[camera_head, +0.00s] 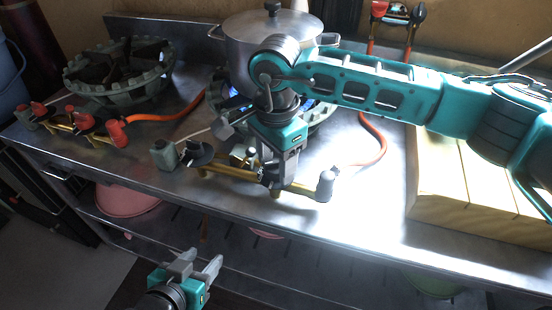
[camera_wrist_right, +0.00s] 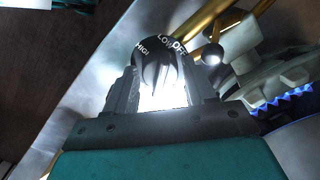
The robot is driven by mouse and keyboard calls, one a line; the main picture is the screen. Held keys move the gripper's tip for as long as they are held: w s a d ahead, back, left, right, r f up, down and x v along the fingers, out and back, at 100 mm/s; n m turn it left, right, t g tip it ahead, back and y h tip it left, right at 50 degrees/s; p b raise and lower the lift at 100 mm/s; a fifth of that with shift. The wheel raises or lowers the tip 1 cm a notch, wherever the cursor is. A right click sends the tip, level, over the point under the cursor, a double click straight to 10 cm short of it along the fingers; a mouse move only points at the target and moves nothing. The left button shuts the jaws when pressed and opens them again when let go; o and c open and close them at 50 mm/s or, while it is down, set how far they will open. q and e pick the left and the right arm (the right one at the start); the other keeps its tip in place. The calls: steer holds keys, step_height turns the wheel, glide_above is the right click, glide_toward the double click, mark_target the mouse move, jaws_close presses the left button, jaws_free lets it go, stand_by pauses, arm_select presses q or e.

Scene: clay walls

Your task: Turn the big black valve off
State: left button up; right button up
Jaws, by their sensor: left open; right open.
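A black valve knob (camera_wrist_right: 157,65) with white HIGH, LOW and OFF marks shows in the right wrist view. My right gripper (camera_wrist_right: 160,88) is open, with one finger on each side of the knob; I cannot tell whether they touch it. In the head view my right gripper (camera_head: 275,182) points down over the brass gas pipe (camera_head: 235,177), hiding what lies between its fingers. My left gripper (camera_head: 201,262) is open and empty, low in front of the bench.
A steel pot (camera_head: 270,38) stands on the right burner, where blue flame (camera_wrist_right: 283,103) shows. A second burner (camera_head: 118,70) with red valves (camera_head: 115,133) is at left. A wooden block (camera_head: 470,185) lies at right.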

steer(key=shift+c, duration=1)
steer(key=c, duration=0.6)
steer(key=shift+m+b, duration=0.8)
steer(key=shift+m, duration=0.5)
steer(key=shift+m+b, duration=0.8)
steer(key=shift+m, duration=1.3)
steer(key=shift+r, duration=0.1)
steer(key=shift+w, duration=0.1)
